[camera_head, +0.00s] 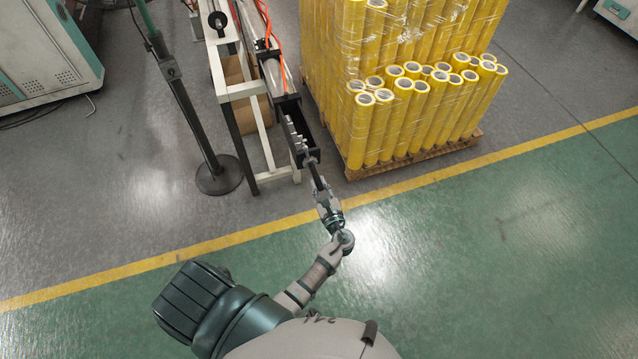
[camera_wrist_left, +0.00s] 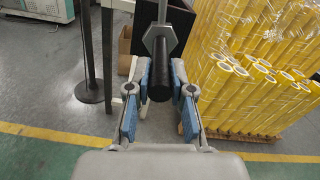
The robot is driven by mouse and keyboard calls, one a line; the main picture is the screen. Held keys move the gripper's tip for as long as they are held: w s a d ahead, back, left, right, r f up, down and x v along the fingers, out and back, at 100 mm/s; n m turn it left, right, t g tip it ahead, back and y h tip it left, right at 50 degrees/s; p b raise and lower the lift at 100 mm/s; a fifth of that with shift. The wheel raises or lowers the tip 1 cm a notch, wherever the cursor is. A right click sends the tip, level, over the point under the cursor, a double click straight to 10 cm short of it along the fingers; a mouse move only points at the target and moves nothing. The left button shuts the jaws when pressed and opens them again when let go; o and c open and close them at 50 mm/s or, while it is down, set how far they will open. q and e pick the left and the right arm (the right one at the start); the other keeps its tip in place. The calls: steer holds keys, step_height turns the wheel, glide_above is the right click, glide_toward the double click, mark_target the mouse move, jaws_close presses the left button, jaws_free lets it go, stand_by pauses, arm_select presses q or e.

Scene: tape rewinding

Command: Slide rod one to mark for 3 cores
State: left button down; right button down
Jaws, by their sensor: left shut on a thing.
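The rod (camera_head: 317,174) juts from the machine's black end part (camera_head: 299,143) toward me in the head view. In the left wrist view the rod has a grey metal shaft (camera_wrist_left: 160,38) and a thick black end (camera_wrist_left: 160,84). My left gripper (camera_head: 322,193) is shut around this black end, with blue finger pads (camera_wrist_left: 160,96) on either side. The rod lies roughly in line with the gripper. I cannot make out any mark for 3 cores. My right gripper is not in view.
A wrapped pallet of yellow rolls (camera_head: 420,95) stands close on the right. The green floor (camera_head: 480,240) is clear.

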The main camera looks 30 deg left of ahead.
arm_select(q)
steer(key=shift+s+d+r, duration=0.1)
steer(key=shift+d+r, duration=0.15)
steer(key=shift+d, duration=0.15)
steer(key=shift+a, duration=0.1)
steer(key=c, duration=1.3)
jaws_free()
steer(key=shift+a, duration=0.1)
steer(key=shift+o, duration=1.3)
steer(key=shift+a, duration=0.1)
steer(key=shift+f, duration=0.15)
steer(key=shift+s, duration=0.1)
steer(key=v, duration=1.2)
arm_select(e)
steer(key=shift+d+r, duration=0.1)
